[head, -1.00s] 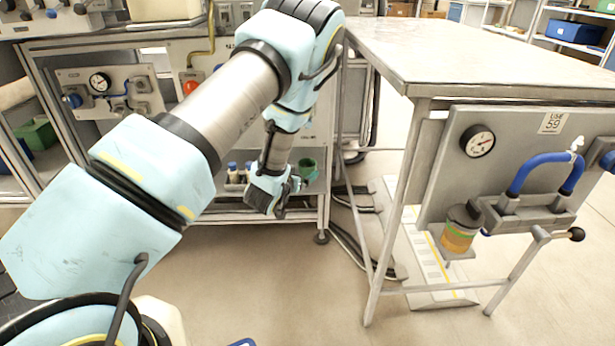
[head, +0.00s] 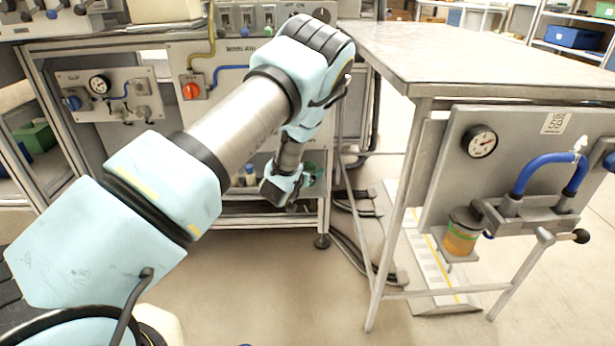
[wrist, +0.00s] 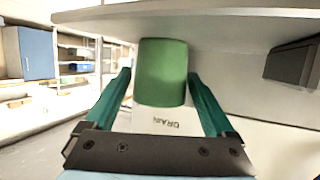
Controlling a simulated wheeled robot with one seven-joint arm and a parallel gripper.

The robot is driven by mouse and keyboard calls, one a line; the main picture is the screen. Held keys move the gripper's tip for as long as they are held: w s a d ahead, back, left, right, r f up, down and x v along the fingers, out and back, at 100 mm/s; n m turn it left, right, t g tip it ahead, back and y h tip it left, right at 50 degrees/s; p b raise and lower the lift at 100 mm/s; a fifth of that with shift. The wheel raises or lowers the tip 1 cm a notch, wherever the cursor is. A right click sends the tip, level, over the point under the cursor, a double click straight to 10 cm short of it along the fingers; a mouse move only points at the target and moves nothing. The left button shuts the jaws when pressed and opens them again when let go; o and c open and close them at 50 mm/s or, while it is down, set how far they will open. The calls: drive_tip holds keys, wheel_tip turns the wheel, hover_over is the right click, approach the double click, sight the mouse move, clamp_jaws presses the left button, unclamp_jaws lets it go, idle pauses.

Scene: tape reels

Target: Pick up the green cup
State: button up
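The green cup (head: 309,168) stands on the lower shelf of the bench, partly hidden behind my wrist and gripper in the head view. In the wrist view, which appears upside down, the green cup (wrist: 162,72) is in the middle, against the shelf surface at the top. My gripper (wrist: 158,76) is open, with one teal finger on each side of the cup and a visible gap on both sides. In the head view my gripper is mostly hidden by my own wrist.
Small bottles (head: 246,174) stand left of my wrist on the same shelf. A panel with a DRAIN label (wrist: 165,122) is behind the cup. A metal table (head: 440,60) with a gauge panel stands at the right. The floor in front is clear.

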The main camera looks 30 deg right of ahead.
drive_tip(key=c, duration=1.2)
drive_tip(key=shift+c, duration=0.2)
drive_tip(key=shift+r, duration=0.15)
